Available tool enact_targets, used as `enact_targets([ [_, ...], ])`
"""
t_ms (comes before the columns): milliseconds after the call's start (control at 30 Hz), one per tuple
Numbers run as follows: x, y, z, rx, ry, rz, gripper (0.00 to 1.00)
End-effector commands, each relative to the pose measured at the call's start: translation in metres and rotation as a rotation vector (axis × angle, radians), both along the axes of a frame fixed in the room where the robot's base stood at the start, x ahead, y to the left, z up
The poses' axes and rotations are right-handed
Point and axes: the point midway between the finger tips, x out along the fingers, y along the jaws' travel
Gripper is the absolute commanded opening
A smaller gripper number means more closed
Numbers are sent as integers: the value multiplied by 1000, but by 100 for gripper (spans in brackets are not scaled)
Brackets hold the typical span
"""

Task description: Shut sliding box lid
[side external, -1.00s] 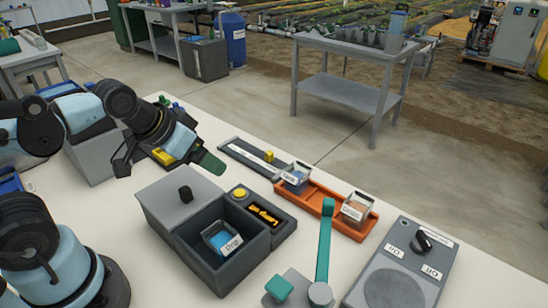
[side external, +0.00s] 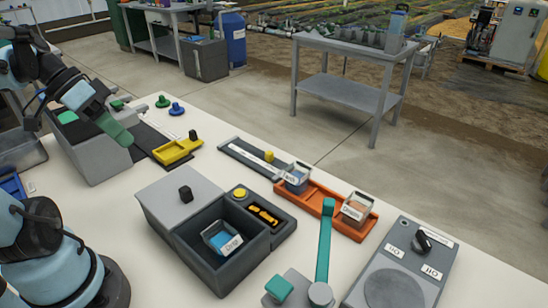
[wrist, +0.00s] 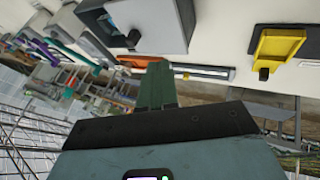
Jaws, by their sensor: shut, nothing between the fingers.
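The sliding box (side external: 220,262) is dark grey and stands on the near part of the white table. Its light grey lid (side external: 165,206) with a black knob (side external: 185,193) sits to the left of the opening, so the box is open. A clear container labelled Drip (side external: 222,238) with blue contents is inside. My gripper (side external: 117,133) has green fingers, shut and empty, up and to the left of the box, apart from the lid. In the wrist view the fingers (wrist: 157,84) point toward the scene, with the lid (wrist: 160,16) and its knob (wrist: 133,38) above them.
An orange tray (side external: 318,203) holds two labelled containers. A teal lever (side external: 326,240) and a grey switch panel (side external: 400,275) stand to the right. Blue and green knobs (side external: 177,108) are at the back.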

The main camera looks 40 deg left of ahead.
Motion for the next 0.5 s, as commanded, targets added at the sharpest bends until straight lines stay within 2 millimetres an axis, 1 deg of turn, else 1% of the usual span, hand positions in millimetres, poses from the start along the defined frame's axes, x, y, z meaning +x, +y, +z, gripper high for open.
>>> enact_targets([
  [67,-2,2,3,-11,-16,-5,0],
  [167,-1,0,0,-14,-21,-12,0],
  [267,3,-5,-8,-13,-21,-15,0],
  [500,17,-24,-39,-14,-20,-16,0],
])
